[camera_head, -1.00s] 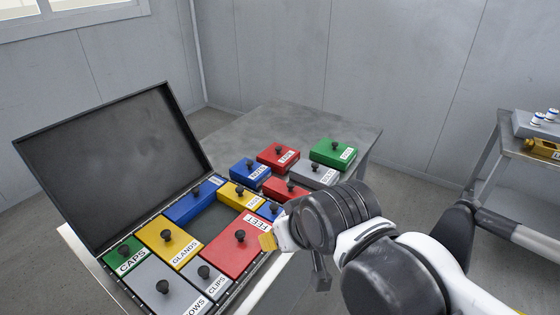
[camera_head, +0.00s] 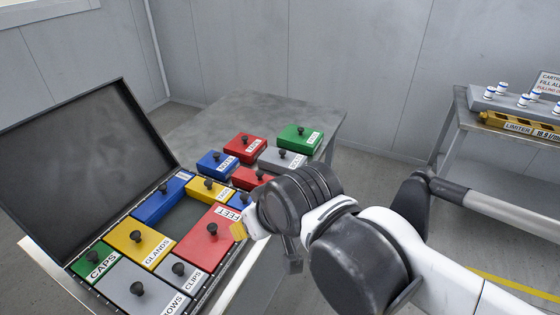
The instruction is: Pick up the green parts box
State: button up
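A green parts box (camera_head: 300,139) with a black knob sits on the grey table, at the far right of a group of loose boxes. Its label is too small to read. A second green box (camera_head: 95,262), labelled CAPS, lies in the near left corner of the open black case (camera_head: 78,160). My gripper (camera_head: 266,247) is in front of the table, near the case's right edge and well short of the green box on the table. My own wrist hides most of it, so its opening does not show.
Red (camera_head: 244,146), blue (camera_head: 217,162) and grey (camera_head: 282,158) boxes stand close to the green one on the table (camera_head: 205,117). The case holds several boxes and an empty gap. A bench (camera_head: 462,105) with small white bottles and a yellow limiter stands at right.

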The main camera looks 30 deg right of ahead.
aim_at(306, 138)
jog(key=i+l, duration=0.15)
jog(key=l, duration=0.25)
jog(key=i+l+u, duration=0.15)
jog(key=l, duration=0.2)
jog(key=i+l, duration=0.2)
jog(key=l, duration=0.2)
jog(key=i+l+u, duration=0.1)
jog(key=l, duration=0.3)
jog(key=i+l+u, duration=0.1)
jog(key=l, duration=0.3)
jog(key=i, duration=0.05)
